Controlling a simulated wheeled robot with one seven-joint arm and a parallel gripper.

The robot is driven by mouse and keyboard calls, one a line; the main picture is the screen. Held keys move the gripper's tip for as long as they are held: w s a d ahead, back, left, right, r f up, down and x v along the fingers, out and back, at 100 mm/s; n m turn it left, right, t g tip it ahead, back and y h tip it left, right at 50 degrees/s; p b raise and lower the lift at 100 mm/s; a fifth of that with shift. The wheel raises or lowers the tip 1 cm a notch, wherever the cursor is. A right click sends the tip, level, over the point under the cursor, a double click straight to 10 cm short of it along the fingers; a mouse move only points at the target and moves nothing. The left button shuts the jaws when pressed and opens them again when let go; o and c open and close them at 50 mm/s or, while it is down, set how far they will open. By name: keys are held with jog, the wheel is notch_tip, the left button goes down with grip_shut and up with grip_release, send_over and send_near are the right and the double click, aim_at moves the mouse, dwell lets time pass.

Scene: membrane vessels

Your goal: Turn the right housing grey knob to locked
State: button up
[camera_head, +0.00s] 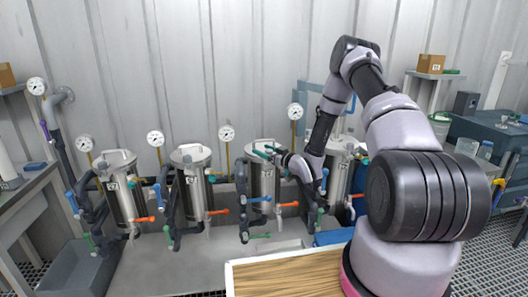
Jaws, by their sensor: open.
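Several upright steel housings stand in a row along the back wall. The right housing (337,178) is the rightmost and is partly hidden behind my arm. My gripper (265,153) points left, with its fingers at the top of the neighbouring housing (262,182), left of the right housing. Its fingers are apart, and I see nothing held between them. Whether they touch that housing cannot be told. I cannot make out a grey knob on the right housing; its top is small and partly covered by my arm.
Orange handles (289,204), blue handles (259,199) and green handles (259,236) stick out near the housings. Pressure gauges (227,133) stand behind them. A wooden-topped surface (290,276) lies in front. A grey bench (24,205) is at left, a dark cabinet (492,135) at right.

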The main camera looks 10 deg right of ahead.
grip_shut()
